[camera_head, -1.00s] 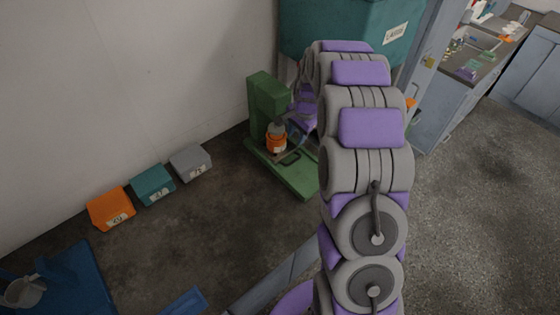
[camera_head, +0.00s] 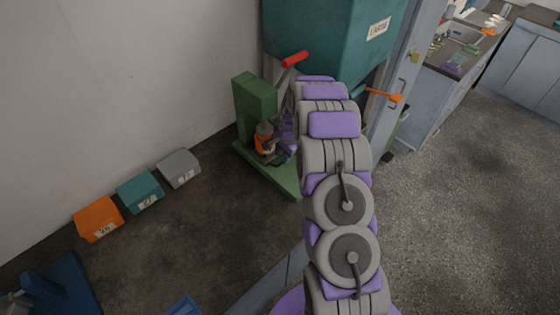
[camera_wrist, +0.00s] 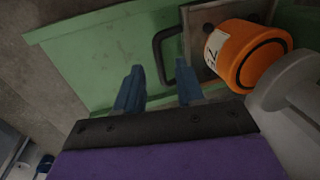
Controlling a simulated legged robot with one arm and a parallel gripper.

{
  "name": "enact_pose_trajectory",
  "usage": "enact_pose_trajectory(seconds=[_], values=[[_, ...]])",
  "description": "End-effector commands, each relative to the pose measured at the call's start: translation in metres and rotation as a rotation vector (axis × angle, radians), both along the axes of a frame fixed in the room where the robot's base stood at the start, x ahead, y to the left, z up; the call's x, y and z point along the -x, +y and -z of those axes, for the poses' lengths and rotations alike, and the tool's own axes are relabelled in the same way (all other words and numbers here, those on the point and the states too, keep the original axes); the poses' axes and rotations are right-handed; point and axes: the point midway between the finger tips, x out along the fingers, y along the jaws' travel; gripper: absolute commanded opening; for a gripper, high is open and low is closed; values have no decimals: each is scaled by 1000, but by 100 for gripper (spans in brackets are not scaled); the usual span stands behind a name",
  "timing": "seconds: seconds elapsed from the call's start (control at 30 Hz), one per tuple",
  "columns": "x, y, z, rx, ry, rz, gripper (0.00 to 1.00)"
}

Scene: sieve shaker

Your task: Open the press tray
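The green press (camera_head: 255,97) stands on the floor by the wall, with an orange cylinder (camera_head: 262,142) on its base. In the wrist view the orange cylinder (camera_wrist: 252,55) bears a white label and sits on a grey-brown tray plate (camera_wrist: 197,18). A black loop handle (camera_wrist: 158,50) sticks out from that tray plate over the green base. My gripper (camera_wrist: 160,68) is open, its two blue fingers apart on either side of the handle's near end. Whether they touch it I cannot tell. In the head view my gripper (camera_head: 274,157) is small and partly hidden beside the cylinder.
A teal hopper (camera_head: 330,40) hangs above the press, with a red lever (camera_head: 295,58) and an orange lever (camera_head: 385,95) near it. Orange (camera_head: 98,218), teal (camera_head: 140,191) and grey (camera_head: 179,168) boxes line the wall.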

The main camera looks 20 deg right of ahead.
Motion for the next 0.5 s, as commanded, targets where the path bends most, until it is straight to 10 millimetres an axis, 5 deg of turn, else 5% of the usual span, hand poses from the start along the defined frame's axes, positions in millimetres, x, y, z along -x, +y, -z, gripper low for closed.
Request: enact_pose_trajectory(seconds=[0.2, 0.5], values=[[-4, 7, 28, 4, 3, 1, 38], [-6, 15, 34, 13, 0, 0, 38]])
